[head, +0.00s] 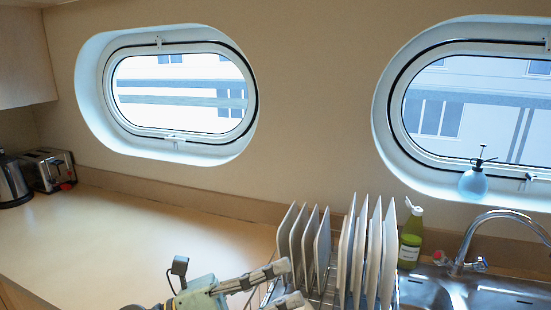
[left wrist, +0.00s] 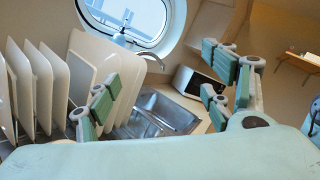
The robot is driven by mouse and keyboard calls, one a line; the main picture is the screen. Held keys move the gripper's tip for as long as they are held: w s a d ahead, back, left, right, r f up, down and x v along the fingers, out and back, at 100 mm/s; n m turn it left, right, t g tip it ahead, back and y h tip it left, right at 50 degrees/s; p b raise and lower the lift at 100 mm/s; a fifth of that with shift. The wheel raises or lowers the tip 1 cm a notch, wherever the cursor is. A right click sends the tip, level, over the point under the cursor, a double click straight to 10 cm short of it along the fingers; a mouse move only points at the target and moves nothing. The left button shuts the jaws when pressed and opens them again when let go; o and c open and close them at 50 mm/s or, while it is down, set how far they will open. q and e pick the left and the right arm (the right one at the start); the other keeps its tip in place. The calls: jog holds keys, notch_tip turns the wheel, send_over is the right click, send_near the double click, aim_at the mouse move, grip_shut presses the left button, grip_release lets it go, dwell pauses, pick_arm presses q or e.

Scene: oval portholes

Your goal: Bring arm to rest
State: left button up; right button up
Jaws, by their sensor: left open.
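My left gripper (head: 285,283) is at the bottom of the head view, just in front of a rack of upright plates (head: 313,250). Its fingers are spread with nothing between them. In the left wrist view the open fingers (left wrist: 162,88) stand wide apart, with the sink (left wrist: 160,112) and the plates (left wrist: 48,85) beyond. I cannot tell whether a finger touches the rack. Most of my left arm is cut off by the lower edge of the head view. My right gripper is in neither view.
A green bottle (head: 411,238) stands between the plates and the sink with its faucet (head: 480,235). A toaster (head: 48,169) and kettle (head: 12,182) are at the far left. The counter (head: 140,240) between is clear.

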pick_arm(q)
jog(key=w+a+f+n+t+y, duration=0.25)
jog(key=a+n+t+y, duration=0.3)
jog(key=n, duration=0.65)
jog(key=w+a+f+n+t+y, duration=0.2)
jog(key=w+a+n+t+y, duration=0.35)
jog(key=n, duration=0.55)
jog(key=s+a+f+n+g+y, duration=0.2)
jog(key=s+a+f+n+y, duration=0.15)
jog(key=f+n, duration=0.3)
jog(key=s+a+f+n+g+y, duration=0.1)
jog(key=s+a+f+n+y, duration=0.3)
jog(key=f, duration=0.4)
jog(key=s+a+f+n+g, duration=0.1)
jog(key=s+f+n+g, duration=0.3)
jog(key=s+f+g, duration=0.5)
jog(key=s+a+f+n+g, duration=0.15)
jog(key=s+f+n, duration=0.45)
jog(key=s, duration=0.8)
notch_tip(320, 180, down, 25)
jog(key=m+g, duration=0.2)
jog(key=s+a+f+g, duration=0.1)
jog(key=s+a+f, duration=0.1)
jog(key=s+f, duration=1.5)
jog(key=shift+s+a+f+y, duration=0.35)
jog(key=shift+f+y, duration=0.05)
jog(key=shift+y, duration=0.05)
